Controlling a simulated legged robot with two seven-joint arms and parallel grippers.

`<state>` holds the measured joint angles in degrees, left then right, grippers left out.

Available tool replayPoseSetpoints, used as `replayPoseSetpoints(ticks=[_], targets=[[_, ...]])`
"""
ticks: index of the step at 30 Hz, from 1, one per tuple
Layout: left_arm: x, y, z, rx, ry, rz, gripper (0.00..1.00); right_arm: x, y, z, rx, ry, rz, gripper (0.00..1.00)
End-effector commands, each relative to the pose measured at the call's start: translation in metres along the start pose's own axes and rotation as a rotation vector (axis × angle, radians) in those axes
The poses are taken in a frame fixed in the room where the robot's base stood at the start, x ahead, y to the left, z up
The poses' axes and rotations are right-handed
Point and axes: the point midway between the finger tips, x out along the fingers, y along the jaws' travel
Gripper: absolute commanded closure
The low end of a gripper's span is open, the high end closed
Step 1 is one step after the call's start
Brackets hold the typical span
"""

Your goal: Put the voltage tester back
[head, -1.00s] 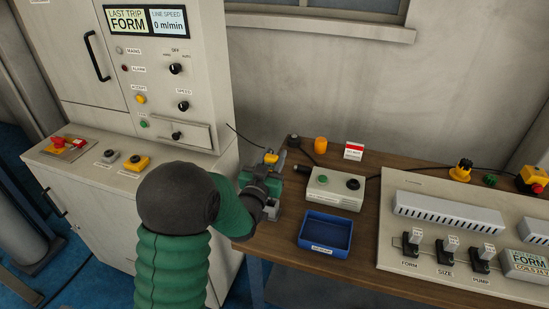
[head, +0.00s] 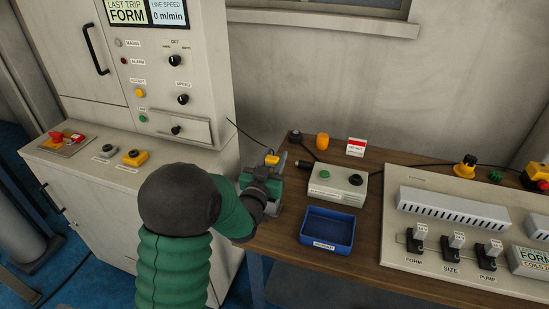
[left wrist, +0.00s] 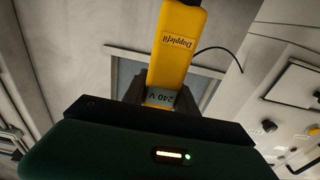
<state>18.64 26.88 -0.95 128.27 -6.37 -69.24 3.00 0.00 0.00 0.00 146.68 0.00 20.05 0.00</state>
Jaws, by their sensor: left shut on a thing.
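The voltage tester is a yellow stick with a grey "240 V" label; it fills the top middle of the left wrist view (left wrist: 174,50), and its yellow end shows in the head view (head: 271,160). My left gripper (head: 268,174) is shut on it, with the dark fingers on either side of its grey part in the left wrist view (left wrist: 160,95). The gripper is over the left end of the wooden bench. A blue tray (head: 327,228) with a label on its front stands to the right of the gripper and looks empty. My right gripper is not in view.
A grey box (head: 338,188) with a green button stands behind the blue tray. An orange cap (head: 322,141) and a red-white card (head: 356,147) are at the back. A switch panel (head: 450,230) fills the right; a control cabinet (head: 160,80) stands left.

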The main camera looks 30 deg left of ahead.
Motion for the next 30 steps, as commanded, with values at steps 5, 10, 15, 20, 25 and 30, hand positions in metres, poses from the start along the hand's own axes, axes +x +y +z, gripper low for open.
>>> replayPoseSetpoints(ticks=[5, 10, 15, 20, 25, 30], targets=[[-0.001, 0.000, 0.011, 0.000, 0.001, 0.000, 1.00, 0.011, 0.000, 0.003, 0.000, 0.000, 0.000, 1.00], [-0.001, 0.000, 0.020, 0.000, 0.001, 0.000, 1.00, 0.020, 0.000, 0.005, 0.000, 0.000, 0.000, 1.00], [-0.002, 0.000, 0.028, 0.000, 0.001, 0.000, 1.00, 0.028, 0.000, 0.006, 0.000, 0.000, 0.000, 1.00], [-0.002, 0.000, 0.033, 0.000, 0.001, 0.000, 0.65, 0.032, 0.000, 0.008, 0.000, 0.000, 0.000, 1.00], [-0.002, 0.000, 0.031, 0.000, 0.001, 0.000, 0.42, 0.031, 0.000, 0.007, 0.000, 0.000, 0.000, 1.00], [-0.002, 0.000, 0.032, 0.000, 0.000, 0.000, 0.41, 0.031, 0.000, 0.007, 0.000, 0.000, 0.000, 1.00]])
